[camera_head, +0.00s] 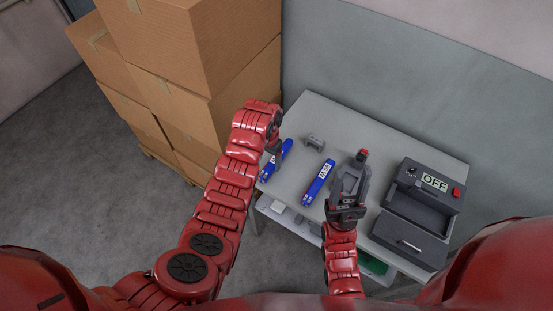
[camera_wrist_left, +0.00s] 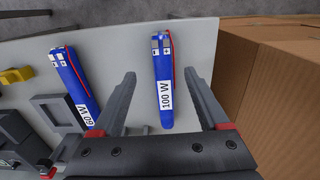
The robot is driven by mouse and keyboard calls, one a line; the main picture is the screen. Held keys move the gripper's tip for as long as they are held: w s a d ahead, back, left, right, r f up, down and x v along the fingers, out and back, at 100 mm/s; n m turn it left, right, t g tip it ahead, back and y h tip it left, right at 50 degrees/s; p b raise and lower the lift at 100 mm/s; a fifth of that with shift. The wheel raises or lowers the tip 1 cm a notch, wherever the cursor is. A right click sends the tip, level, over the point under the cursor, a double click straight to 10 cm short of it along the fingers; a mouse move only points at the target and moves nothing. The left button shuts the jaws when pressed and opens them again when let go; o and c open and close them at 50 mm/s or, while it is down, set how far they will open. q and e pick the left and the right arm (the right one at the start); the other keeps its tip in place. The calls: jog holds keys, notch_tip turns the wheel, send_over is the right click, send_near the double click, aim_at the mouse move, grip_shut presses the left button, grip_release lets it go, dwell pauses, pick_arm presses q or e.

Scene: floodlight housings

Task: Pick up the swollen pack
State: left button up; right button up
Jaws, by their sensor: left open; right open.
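Two blue packs lie on the grey table. The left one (camera_head: 281,158), labelled 100 W, shows in the left wrist view (camera_wrist_left: 164,75) with a red wire along its side. The other (camera_head: 319,183), labelled 60 W, also shows there (camera_wrist_left: 75,85). I cannot tell surely which is swollen. My left gripper (camera_head: 273,147) is open above the 100 W pack; in its wrist view the pack lies between the fingers, which do not visibly touch it. My right gripper (camera_head: 347,200) is open at a grey device with a red top (camera_head: 350,178).
A dark case (camera_head: 415,215) with an OFF display and red button stands at the table's right. A small grey bracket (camera_head: 314,140) lies behind the packs. Stacked cardboard boxes (camera_head: 215,60) rise close left of the table. A wall is behind.

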aim_at(268, 169)
pick_arm(q)
jog(key=shift+s+f, duration=0.1)
jog(key=shift+f, duration=0.6)
jog(key=shift+a+f+p, duration=0.1)
jog(key=shift+f+p, duration=0.5)
jog(key=shift+p, duration=0.3)
jog(key=shift+a+f+p, duration=0.1)
jog(key=shift+f+p, duration=0.3)
jog(key=shift+f, duration=1)
jog(key=shift+f+b, duration=0.3)
jog(key=shift+f, duration=0.35)
grip_shut()
